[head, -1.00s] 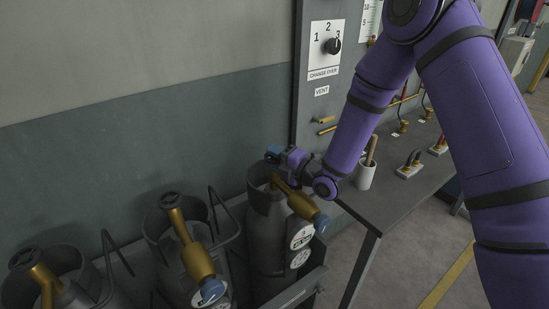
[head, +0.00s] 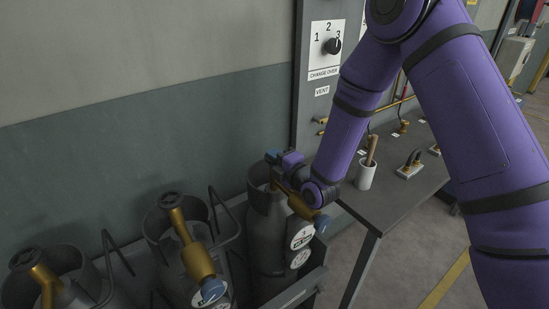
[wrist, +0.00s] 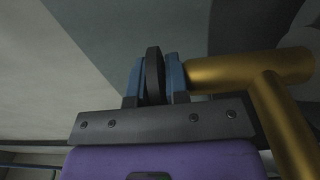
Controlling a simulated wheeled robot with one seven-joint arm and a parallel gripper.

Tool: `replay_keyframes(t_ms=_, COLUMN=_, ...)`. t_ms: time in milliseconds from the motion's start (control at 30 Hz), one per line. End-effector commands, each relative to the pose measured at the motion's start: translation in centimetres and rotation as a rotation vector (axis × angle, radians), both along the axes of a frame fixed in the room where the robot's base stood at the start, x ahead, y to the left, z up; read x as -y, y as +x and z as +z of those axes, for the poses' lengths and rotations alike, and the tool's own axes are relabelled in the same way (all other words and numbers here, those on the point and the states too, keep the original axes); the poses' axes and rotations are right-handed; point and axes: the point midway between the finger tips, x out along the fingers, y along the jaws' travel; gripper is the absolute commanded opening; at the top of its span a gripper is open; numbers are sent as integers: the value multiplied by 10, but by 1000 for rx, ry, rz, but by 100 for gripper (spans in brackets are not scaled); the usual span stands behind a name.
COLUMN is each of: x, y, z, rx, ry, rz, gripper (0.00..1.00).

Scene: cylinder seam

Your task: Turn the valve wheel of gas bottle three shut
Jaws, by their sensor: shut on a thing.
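The rightmost grey gas bottle (head: 267,240) stands in the rack with a brass valve (head: 301,207) on top; I take it as bottle three, though its label is too small to read surely. My gripper (head: 273,157) is at the top of this valve. In the wrist view, my gripper's two blue fingers (wrist: 155,80) are shut on the dark valve wheel (wrist: 154,72), one on each flat side. The brass valve body (wrist: 225,72) lies just right of the fingers. In the head view the wheel is mostly hidden by my gripper.
Two more bottles with brass valves, a middle one (head: 195,255) and a left one (head: 50,280), stand to the left. A bench (head: 395,205) on the right carries a white cup (head: 366,175) and fittings. A panel with a changeover knob (head: 332,46) is behind.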

Motion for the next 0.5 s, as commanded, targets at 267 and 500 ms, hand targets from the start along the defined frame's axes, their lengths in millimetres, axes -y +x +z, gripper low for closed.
replay_keyframes(t_ms=267, x=-2, y=-2, z=-1, rx=-1, ry=-2, rz=-257, gripper=0)
replay_keyframes(t_ms=500, x=-3, y=-2, z=-1, rx=0, ry=-2, rz=-480, gripper=0)
